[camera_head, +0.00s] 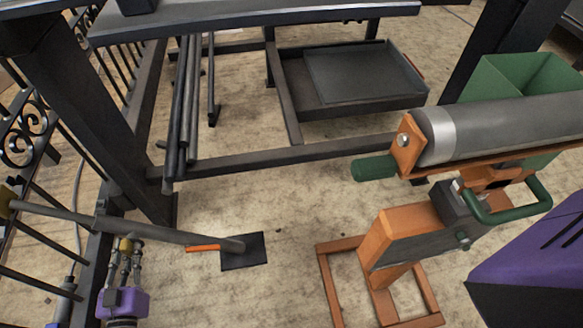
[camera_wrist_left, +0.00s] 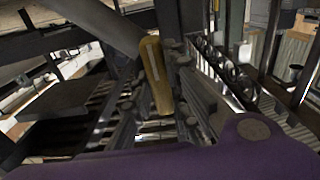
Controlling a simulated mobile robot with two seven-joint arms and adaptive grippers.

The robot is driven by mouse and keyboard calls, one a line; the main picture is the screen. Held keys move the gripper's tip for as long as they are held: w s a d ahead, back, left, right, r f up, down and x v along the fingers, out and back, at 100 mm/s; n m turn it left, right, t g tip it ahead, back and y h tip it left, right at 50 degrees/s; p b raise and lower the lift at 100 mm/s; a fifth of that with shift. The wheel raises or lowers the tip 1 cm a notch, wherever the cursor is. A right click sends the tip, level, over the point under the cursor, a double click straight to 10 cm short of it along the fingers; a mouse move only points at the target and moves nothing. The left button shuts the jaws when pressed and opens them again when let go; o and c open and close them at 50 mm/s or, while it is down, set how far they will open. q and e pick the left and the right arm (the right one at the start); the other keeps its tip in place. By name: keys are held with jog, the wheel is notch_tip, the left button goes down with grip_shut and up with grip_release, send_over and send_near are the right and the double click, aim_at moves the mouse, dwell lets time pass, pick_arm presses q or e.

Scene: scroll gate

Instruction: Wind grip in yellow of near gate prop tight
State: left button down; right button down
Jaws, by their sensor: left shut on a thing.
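The near gate prop (camera_head: 165,235) is a grey bar that slants from the gate on the left down to a black foot plate (camera_head: 256,252) on the floor. An orange lever (camera_head: 203,248) sticks out beside its foot. A yellow grip (camera_head: 126,244) shows just below the bar. My left gripper (camera_head: 125,252) has its fingers around this grip from below and is shut on it. My right gripper is out of view.
The scroll gate (camera_head: 28,125) stands at the left, with another yellow part (camera_head: 7,203) near the bar's upper end. An orange stand with a grey roller (camera_head: 500,125) is at the right. A dark steel rack with a tray (camera_head: 365,75) stands behind. Floor around the foot plate is clear.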

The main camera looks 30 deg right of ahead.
pick_arm(q)
jog(key=n, duration=0.3)
jog(key=shift+n, duration=0.4)
jog(key=n, duration=0.3)
jog(key=shift+a+f+n, duration=0.1)
jog(key=shift+n, duration=0.2)
jog(key=n+b, duration=0.1)
jog(key=n, duration=0.3)
jog(key=shift+f, duration=0.1)
jog(key=n, duration=0.3)
jog(key=shift+b, duration=0.4)
jog(key=shift+n, duration=0.5)
jog(key=c, duration=1.7)
grip_release()
